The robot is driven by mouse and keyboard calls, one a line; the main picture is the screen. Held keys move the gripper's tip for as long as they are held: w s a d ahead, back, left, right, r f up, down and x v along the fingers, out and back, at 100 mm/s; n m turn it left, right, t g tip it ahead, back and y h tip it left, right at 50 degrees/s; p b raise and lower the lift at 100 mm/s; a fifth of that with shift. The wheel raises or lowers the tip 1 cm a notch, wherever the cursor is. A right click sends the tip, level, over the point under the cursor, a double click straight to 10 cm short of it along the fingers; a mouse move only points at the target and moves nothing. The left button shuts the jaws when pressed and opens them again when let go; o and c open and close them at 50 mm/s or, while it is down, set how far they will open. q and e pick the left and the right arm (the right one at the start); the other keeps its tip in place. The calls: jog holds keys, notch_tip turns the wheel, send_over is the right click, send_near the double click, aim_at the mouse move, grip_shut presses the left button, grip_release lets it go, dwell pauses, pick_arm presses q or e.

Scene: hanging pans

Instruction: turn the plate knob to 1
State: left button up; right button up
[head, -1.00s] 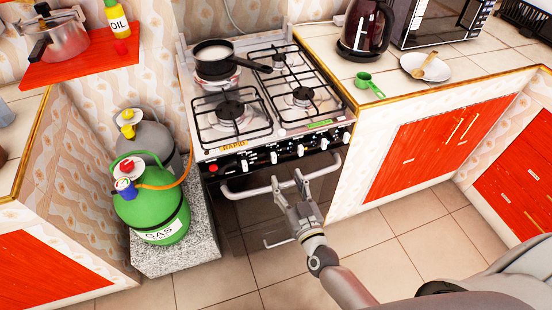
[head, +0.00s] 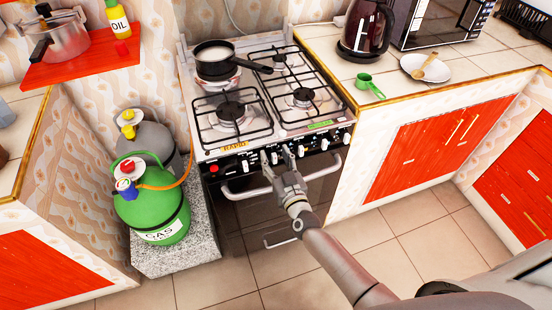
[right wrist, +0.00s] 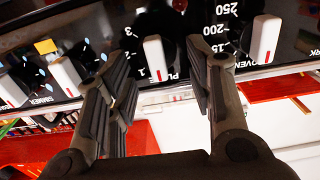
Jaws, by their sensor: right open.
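The stove's front panel (head: 222,170) carries a row of white knobs. In the right wrist view a white knob with a red mark (right wrist: 154,58) stands between my right gripper's fingertips. The lettering below it starts with "PL", partly hidden, and a "1" shows beside it. Its red mark points down in the picture. My right gripper (head: 277,154) is open in front of the panel, a finger on either side of this knob. I cannot tell whether the fingers touch it. The oven knob (right wrist: 266,38) with temperature numbers is to its right. My left gripper is not in view.
The oven door handle (head: 240,190) runs just below the panel. A pan (head: 213,60) sits on the back left burner. Green and grey gas cylinders (head: 152,212) stand left of the stove. A counter with a kettle (head: 367,28) is on the right.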

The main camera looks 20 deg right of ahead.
jog(key=c, duration=0.9)
jog(key=shift+m, duration=0.3)
jog(key=m, duration=0.2)
jog(key=m+b, duration=0.1)
jog(key=m, duration=0.2)
jog(key=d+m, duration=0.1)
jog(key=m, duration=0.2)
jog(key=shift+f+b, duration=0.25)
jog(key=shift+b, duration=0.05)
